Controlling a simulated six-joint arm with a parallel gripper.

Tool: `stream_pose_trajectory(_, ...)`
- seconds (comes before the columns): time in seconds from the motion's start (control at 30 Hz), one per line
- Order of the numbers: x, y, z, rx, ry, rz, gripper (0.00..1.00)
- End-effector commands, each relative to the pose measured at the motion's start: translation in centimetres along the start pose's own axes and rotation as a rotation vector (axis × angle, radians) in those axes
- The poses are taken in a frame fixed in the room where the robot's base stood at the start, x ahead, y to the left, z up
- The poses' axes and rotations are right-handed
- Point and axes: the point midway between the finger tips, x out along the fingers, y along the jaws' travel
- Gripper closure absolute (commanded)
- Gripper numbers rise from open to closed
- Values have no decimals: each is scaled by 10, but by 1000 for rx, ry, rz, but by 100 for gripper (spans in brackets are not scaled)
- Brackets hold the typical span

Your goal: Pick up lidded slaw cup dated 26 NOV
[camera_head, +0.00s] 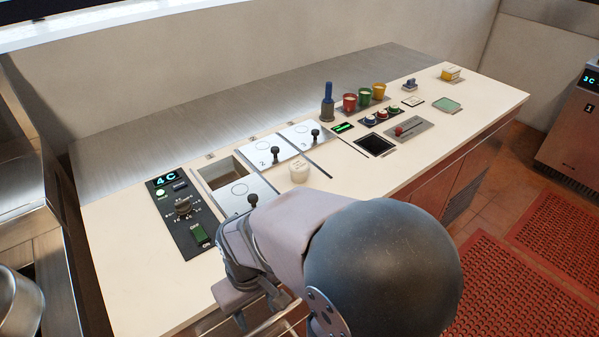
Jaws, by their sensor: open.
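My gripper (238,306) is low in the picture at the counter's front edge, open, partly covered by my own arm.
Closed lids marked 2 (268,153) and 3 (304,136) have upright knobs. A black control panel (182,212) reads 4C. A dark blue bottle (327,103), coloured cups (364,96) and a lever panel (408,131) stand farther right. The right front counter is clear.

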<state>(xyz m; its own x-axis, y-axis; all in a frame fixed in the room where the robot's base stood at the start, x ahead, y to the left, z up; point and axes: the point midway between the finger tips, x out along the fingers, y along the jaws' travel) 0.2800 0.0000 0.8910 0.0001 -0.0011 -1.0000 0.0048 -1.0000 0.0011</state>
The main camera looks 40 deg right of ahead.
Motion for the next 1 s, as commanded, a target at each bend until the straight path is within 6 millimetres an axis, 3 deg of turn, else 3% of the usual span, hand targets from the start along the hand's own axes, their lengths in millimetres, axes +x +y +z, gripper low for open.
stream_pose_trajectory(0.33,0,1,0,0,0,1,36)
stream_pose_trajectory(0.47,-1,12,-4,8,12,22,36)
stream_pose_trajectory(0.57,-4,37,-10,21,36,65,36)
stream_pose_trajectory(0.63,-7,63,-15,32,60,114,36)
stream_pose_trajectory(0.9,-33,195,-19,43,150,354,36)
stream_pose_trajectory(1.0,-44,225,-21,27,184,405,36)
